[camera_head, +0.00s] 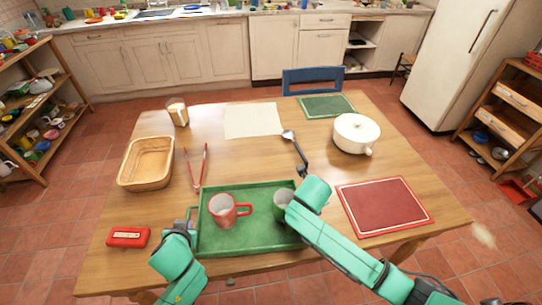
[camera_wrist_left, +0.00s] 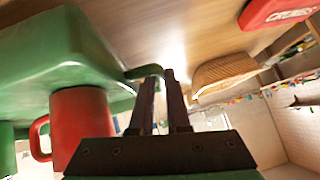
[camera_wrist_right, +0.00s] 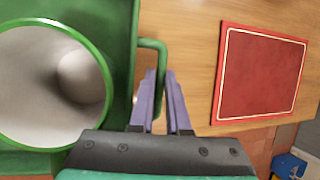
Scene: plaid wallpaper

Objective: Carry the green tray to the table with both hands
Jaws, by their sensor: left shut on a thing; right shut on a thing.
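The green tray (camera_head: 240,236) is at the near edge of the wooden table, lying over the tabletop. A red mug (camera_head: 224,210) stands in its left part, and a green mug (camera_head: 281,198) with a pale inside stands at its right, partly hidden by my right arm. My left gripper (camera_wrist_left: 158,75) is shut on the tray's left handle (camera_wrist_left: 143,71). My right gripper (camera_wrist_right: 160,75) is shut on the tray's right handle (camera_wrist_right: 153,44). In the head view my arms hide much of the right handle and the tray's right side.
A red mat (camera_head: 384,207) lies right of the tray, and a red box (camera_head: 128,237) lies left. Behind are a wooden basket (camera_head: 147,163), red tongs (camera_head: 197,167), a ladle (camera_head: 295,150), a white pot (camera_head: 356,133), a glass (camera_head: 178,113) and a cream placemat (camera_head: 253,120).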

